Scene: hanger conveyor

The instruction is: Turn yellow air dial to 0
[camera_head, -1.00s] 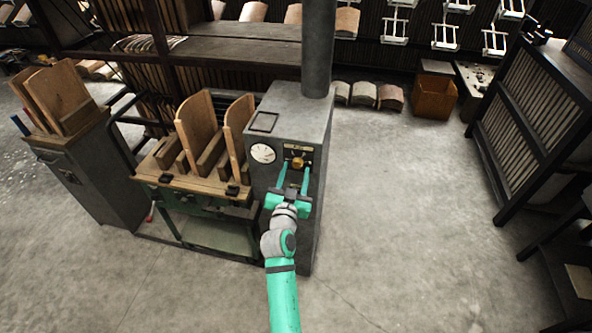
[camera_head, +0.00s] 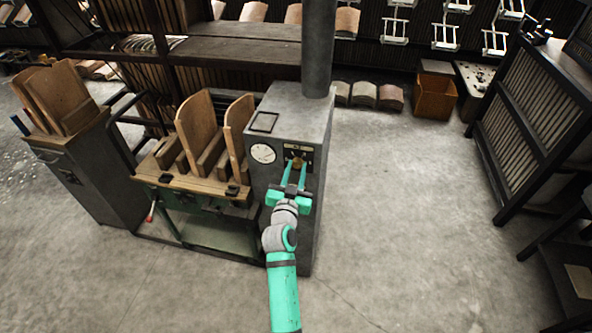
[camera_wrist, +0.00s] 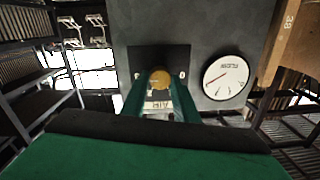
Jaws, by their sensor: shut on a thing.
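The yellow air dial (camera_wrist: 160,78) is a round knob on a dark plate on the front of a grey cabinet (camera_head: 285,215). In the wrist view the plate carries the label "AIR" (camera_wrist: 158,105), seen upside down. My gripper (camera_head: 296,163) is shut on the dial, with one green finger on each side of it. In the wrist view the fingers (camera_wrist: 160,88) cover the dial's sides. In the head view the dial is mostly hidden by the fingers. The dial's exact setting cannot be read.
A white round gauge (camera_head: 263,153) sits left of the dial on the cabinet front. A thick pipe (camera_head: 319,50) rises from the cabinet. A bench with wooden forms (camera_head: 196,140) stands close on the left. The floor to the right is open.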

